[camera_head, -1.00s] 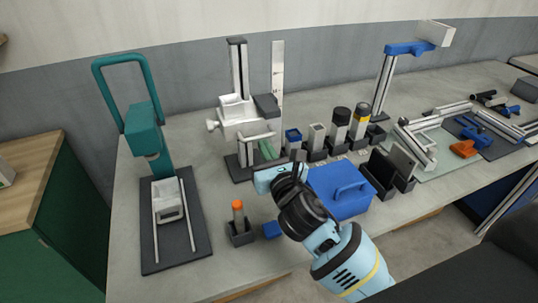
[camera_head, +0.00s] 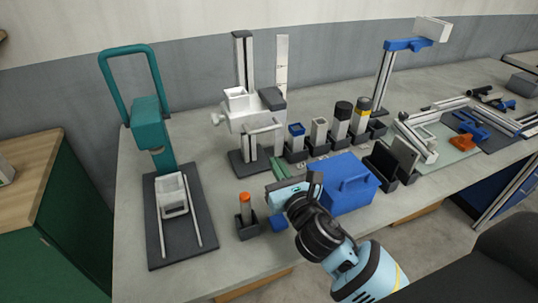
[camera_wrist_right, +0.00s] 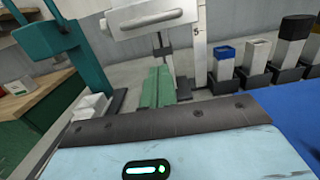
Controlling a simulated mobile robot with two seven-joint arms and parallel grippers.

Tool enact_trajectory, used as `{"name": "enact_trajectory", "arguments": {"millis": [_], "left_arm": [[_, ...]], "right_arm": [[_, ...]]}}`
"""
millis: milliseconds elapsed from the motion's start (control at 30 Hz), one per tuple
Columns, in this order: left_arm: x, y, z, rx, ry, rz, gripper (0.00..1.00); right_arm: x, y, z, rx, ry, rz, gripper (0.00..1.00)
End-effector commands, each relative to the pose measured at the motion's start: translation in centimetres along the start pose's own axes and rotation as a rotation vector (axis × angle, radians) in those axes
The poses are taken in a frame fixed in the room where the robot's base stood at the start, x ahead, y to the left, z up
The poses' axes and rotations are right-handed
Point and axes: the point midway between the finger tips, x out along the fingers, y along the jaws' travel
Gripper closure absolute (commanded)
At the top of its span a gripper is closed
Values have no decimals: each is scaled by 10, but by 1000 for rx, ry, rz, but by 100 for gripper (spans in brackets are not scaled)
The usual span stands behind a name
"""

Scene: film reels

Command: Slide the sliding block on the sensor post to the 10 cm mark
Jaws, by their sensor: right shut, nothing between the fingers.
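The sensor post (camera_head: 240,65) stands upright on a dark base at the back of the bench. Its white sliding block (camera_head: 240,122), with a bar handle in front, sits partway up. A pale upright scale (camera_head: 281,68) stands right beside it. In the wrist view the block (camera_wrist_right: 150,22) is ahead at the top, and a "5" shows on the scale (camera_wrist_right: 197,45). The 10 cm mark cannot be read. My right gripper (camera_head: 276,166) has green fingers shut together and empty, in front of and below the block, apart from it. My left gripper is not in view.
A teal press-like stand (camera_head: 150,125) is at left. A small holder with an orange-topped piece (camera_head: 246,205) stands in front. A blue box (camera_head: 348,188) is right of my gripper, with several cups in dark holders (camera_head: 320,135) behind.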

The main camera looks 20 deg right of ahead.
Motion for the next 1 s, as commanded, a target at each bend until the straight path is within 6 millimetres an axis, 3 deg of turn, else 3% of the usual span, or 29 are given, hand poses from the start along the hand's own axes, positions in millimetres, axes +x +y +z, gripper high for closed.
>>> {"name": "enact_trajectory", "arguments": {"millis": [200, 400, 1000], "left_arm": [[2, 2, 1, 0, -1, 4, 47], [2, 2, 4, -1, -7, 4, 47], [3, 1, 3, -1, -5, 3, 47]], "right_arm": [[-42, 0, -1, -1, 3, 0, 100], [-62, 0, 0, -1, 2, -1, 100], [-66, 0, 1, 0, 0, -1, 100]]}}
